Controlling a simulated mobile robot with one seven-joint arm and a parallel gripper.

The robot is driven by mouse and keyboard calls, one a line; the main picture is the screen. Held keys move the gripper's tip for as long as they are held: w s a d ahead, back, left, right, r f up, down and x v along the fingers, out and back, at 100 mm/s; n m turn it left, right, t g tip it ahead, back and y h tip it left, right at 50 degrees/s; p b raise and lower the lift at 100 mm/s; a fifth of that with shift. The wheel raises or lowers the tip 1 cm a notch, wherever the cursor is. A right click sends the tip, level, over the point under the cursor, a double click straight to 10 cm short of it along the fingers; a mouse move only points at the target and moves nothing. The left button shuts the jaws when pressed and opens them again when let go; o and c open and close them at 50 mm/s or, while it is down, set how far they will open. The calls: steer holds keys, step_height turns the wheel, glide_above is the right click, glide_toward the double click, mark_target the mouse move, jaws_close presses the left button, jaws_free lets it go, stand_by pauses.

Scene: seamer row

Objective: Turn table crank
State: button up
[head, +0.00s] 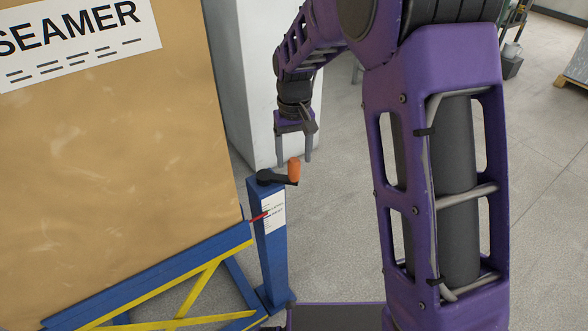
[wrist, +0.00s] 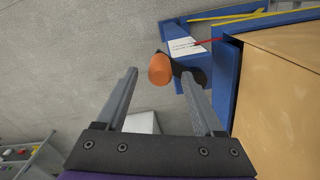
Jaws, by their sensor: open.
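The table crank is a black arm (head: 272,178) with an upright orange handle (head: 293,169), on top of a blue post (head: 270,240). The orange handle also shows in the wrist view (wrist: 160,69), with the black arm behind it to the right. My gripper (head: 293,163) is open and points down just above the crank. In the wrist view my gripper (wrist: 160,76) has the orange handle between the lines of its two fingers, near their tips. The fingers look empty, and I cannot tell whether they touch the handle. A white label and a red pointer are on the post.
A large tan panel (head: 120,160) marked SEAMER stands left of the post, over a blue frame (head: 150,276) with yellow braces. A white block (head: 243,80) stands behind the post. Grey floor (head: 335,220) is clear right of the post. A pallet (head: 573,80) lies far right.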

steer(key=shift+f, duration=2)
jaws_close()
